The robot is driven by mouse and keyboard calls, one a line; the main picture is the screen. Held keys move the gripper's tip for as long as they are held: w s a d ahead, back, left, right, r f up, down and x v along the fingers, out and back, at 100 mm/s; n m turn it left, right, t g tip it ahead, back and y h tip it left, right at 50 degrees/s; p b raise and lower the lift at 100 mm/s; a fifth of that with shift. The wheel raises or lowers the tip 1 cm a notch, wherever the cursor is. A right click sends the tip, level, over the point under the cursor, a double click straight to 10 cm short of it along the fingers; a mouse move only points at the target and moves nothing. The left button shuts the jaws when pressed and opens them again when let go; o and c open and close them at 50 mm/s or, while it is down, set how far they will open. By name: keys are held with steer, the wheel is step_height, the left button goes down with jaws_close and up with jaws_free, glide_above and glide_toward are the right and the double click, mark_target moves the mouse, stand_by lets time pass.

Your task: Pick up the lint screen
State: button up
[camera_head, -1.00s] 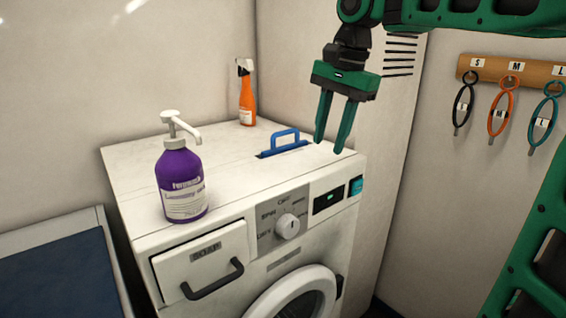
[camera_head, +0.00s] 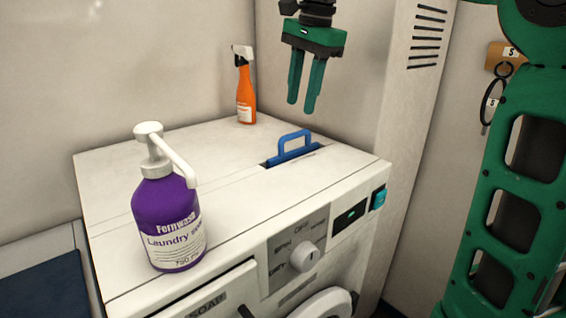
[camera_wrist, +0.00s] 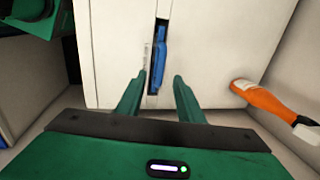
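The lint screen (camera_head: 293,146) shows as a blue handle standing up out of a slot in the top of the white washing machine (camera_head: 115,165), near its back right. It also shows in the wrist view as a blue piece in a dark slot (camera_wrist: 159,55). My gripper (camera_head: 301,108) is open and empty, fingers pointing down, above the lint screen and apart from it. In the wrist view the lint screen lies ahead, between the lines of my two fingers (camera_wrist: 158,85). The part of the screen below the slot is hidden.
A purple laundry soap pump bottle (camera_head: 168,220) stands at the front left of the machine top. An orange spray bottle (camera_head: 245,95) stands at the back by the wall, right in the wrist view (camera_wrist: 270,103). A vented wall panel (camera_head: 415,60) rises right of the machine.

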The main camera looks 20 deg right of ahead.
mark_target(292, 137)
steer(key=shift+w+a+f, duration=0.2)
steer(key=shift+w+f, duration=0.15)
steer(key=shift+f, duration=1.4)
steer(key=shift+w+a+f, duration=0.2)
steer(key=shift+w+f, duration=0.2)
steer(key=shift+f, duration=1.4)
steer(key=shift+w+a+f, duration=0.2)
steer(key=shift+w+f, duration=0.15)
steer(key=shift+f, duration=1.4)
steer(key=shift+c, duration=0.7)
jaws_close()
